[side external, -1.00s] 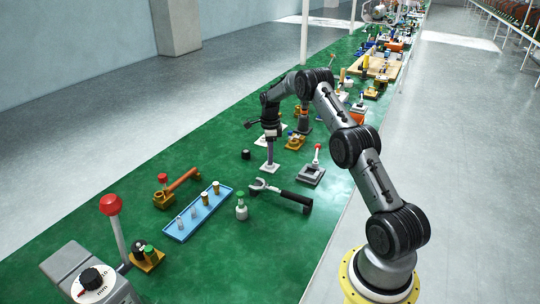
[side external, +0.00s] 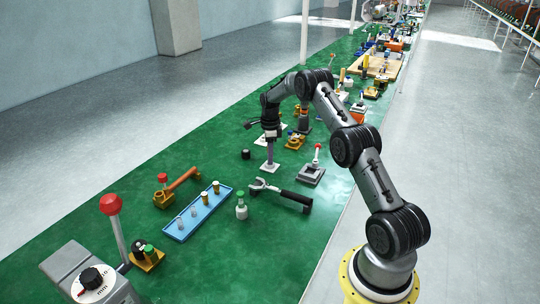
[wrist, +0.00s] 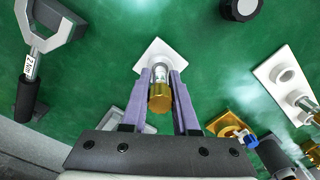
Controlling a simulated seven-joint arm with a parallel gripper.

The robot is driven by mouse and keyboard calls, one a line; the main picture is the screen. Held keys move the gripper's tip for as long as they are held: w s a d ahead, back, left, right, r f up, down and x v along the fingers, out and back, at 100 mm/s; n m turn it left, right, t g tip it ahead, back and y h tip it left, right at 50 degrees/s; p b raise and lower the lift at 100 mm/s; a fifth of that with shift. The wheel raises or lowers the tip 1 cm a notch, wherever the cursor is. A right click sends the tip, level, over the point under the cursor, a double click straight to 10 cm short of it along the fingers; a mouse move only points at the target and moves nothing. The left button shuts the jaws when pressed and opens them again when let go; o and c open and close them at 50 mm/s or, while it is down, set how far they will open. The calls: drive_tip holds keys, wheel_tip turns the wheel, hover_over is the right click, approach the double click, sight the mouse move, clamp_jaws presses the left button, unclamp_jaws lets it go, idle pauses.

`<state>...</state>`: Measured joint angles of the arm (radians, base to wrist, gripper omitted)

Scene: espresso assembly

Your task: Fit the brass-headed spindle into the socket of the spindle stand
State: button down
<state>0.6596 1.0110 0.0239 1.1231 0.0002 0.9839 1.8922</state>
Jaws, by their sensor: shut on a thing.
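The brass-headed spindle (wrist: 160,100) is between the two purple fingers of my gripper (wrist: 160,82) in the wrist view, its brass head toward the camera. My gripper is shut on it. Its shaft points down to the spindle stand, a white square plate (wrist: 150,50), which also shows under the gripper in the side view (side external: 264,169). The spindle is in line with the middle of the stand. The socket and the spindle's lower end are hidden by the head and fingers, so I cannot tell how deep the shaft sits.
A blue tray (side external: 183,231) with brass-headed and silver pieces lies left of the stand in the side view. A black-handled tool (side external: 285,194) lies in front. A black knob (side external: 246,154) stands to the left. A grey base with a red-knobbed lever (side external: 312,173) is on the right.

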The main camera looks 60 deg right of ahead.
drive_tip(key=shift+f, duration=0.55)
drive_tip(key=shift+r, duration=0.1)
drive_tip(key=shift+r, duration=0.6)
idle(0.5)
drive_tip(key=shift+f, duration=0.7)
idle(0.9)
drive_tip(key=shift+r, duration=0.1)
drive_tip(key=shift+r, duration=0.6)
drive_tip(key=shift+r, duration=0.1)
idle(0.4)
drive_tip(key=shift+f, duration=0.8)
idle(0.7)
